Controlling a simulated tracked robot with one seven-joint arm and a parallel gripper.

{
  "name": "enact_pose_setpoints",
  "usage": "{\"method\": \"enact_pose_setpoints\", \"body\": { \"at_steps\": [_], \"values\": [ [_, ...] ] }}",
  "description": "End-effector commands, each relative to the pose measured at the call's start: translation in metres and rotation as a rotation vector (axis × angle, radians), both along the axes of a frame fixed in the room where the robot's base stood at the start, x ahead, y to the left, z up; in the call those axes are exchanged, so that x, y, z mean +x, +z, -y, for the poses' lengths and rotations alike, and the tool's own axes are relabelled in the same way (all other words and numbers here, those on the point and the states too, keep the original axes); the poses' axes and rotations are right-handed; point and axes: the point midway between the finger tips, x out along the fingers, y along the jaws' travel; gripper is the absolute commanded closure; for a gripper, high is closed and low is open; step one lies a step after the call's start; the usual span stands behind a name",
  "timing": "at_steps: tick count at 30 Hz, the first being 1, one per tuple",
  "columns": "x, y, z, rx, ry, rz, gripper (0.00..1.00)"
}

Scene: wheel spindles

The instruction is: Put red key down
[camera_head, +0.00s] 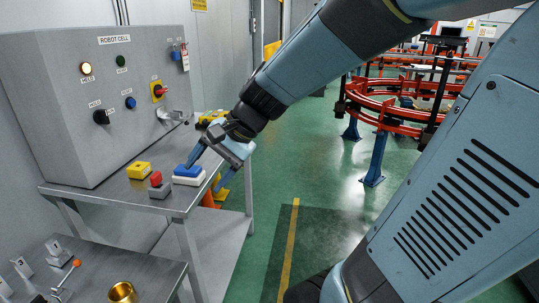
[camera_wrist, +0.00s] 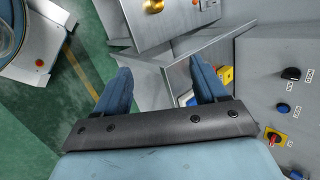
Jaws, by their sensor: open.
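My gripper (camera_head: 208,168) is open at the right edge of the grey bench (camera_head: 125,199), close to a blue-topped white block (camera_head: 187,178). The head view does not show clearly whether it touches that block. In the wrist view my gripper (camera_wrist: 160,72) has its two blue fingers wide apart, with nothing seen held between them. I cannot clearly pick out a red key. A small red-topped grey block (camera_head: 158,187) stands on the bench left of my gripper. A small red and blue item (camera_head: 178,53) hangs high on the control panel.
A yellow block (camera_head: 139,170) sits on the bench. The grey control panel (camera_head: 135,105) with knobs and lights stands behind it. A lower table (camera_head: 95,270) at the front left holds levers and a brass cup (camera_head: 122,292). Green floor (camera_head: 295,170) is open to the right.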

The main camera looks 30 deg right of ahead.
Motion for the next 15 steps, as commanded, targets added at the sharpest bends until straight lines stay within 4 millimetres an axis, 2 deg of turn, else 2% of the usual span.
{"method": "enact_pose_setpoints", "body": {
  "at_steps": [1,6,12,15],
  "values": [
    [-0.011,0.005,0.008,-0.073,0.056,0.055,0.28],
    [-0.042,0.018,0.041,-0.355,0.251,0.217,0.28],
    [-0.068,0.035,0.079,-0.655,0.424,0.356,0.28],
    [-0.075,0.042,0.092,-0.753,0.473,0.391,0.28]
  ]
}}
